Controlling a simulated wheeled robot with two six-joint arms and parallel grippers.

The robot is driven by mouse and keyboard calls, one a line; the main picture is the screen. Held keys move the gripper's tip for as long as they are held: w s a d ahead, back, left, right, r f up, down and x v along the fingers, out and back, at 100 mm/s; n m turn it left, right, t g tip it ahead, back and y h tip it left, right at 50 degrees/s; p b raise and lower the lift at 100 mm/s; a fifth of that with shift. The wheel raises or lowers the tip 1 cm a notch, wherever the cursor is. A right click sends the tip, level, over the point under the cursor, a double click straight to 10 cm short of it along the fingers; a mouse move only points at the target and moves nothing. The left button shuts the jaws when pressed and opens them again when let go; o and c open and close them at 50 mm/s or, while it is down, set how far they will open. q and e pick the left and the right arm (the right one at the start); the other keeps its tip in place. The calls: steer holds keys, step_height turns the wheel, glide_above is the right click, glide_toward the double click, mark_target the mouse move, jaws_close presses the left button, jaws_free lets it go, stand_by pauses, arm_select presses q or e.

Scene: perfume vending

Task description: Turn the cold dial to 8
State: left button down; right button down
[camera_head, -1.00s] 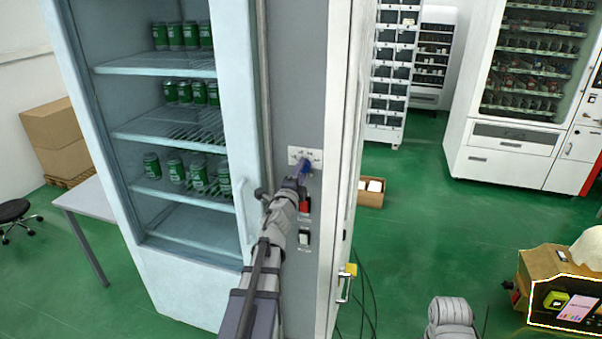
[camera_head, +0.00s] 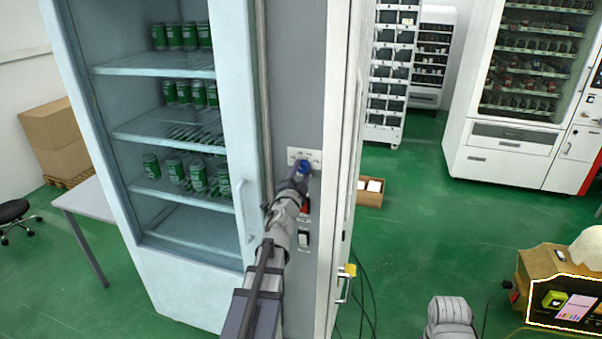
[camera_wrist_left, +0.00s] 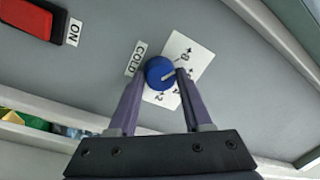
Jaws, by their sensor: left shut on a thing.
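The blue cold dial (camera_wrist_left: 160,73) sits on a white number plate (camera_wrist_left: 196,60) beside a COLD label in the left wrist view. Its white pointer mark points right and slightly up, near the 6 and 8 side, but the exact number is hard to tell. My left gripper (camera_wrist_left: 158,86) has one purple finger on each side of the dial and is shut on it. In the head view, the dial (camera_head: 303,167) is partly hidden by my left gripper (camera_head: 298,178). My right gripper is not in view.
A red switch (camera_wrist_left: 30,20) marked ON is on the same grey panel (camera_head: 297,80). A fridge (camera_head: 185,275) with green cans stands left of the panel, its door handle (camera_head: 243,212) close to my left arm. A white panel edge (camera_head: 340,140) stands right.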

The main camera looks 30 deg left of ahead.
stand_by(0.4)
arm_select(q)
steer(key=shift+c, duration=1.7)
jaws_free()
steer(key=shift+s, duration=0.1)
steer(key=v, duration=0.7)
steer(key=shift+s+b, duration=0.3)
steer(key=shift+b, duration=0.05)
steer(key=shift+d+f, duration=0.1)
steer(key=shift+d, duration=0.05)
